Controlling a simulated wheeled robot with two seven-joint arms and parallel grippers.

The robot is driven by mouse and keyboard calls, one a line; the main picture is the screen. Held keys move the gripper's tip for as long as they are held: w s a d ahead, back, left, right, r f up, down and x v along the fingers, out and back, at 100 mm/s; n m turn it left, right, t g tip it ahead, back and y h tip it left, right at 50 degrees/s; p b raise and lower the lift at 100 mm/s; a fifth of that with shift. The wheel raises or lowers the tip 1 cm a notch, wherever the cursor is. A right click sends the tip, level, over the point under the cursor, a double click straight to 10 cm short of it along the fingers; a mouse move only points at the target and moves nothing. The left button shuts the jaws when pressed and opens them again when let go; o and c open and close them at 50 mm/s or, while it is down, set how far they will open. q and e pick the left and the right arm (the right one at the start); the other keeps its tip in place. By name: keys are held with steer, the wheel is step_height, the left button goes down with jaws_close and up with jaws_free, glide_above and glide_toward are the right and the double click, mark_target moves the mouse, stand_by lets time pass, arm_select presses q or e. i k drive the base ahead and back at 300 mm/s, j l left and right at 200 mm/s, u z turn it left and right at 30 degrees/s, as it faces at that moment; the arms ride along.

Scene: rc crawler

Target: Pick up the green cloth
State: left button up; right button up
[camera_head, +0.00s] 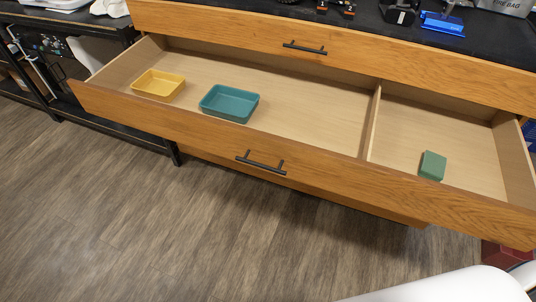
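A small green folded block (432,165), which looks like the green cloth, lies in the right compartment of an open wooden drawer (278,146). It is close to the drawer's front panel, which hides its lower edge. Neither of my grippers is in view. A white rounded part at the bottom right corner seems to be my own arm.
A yellow tray (158,85) and a teal tray (229,103) sit in the drawer's larger left compartment. A thin divider (371,121) separates the compartments. A closed drawer (330,46) and a dark worktop with tools are above. The floor (150,225) in front is clear.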

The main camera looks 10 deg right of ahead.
mark_target(432, 166)
steer(key=z, duration=1.75)
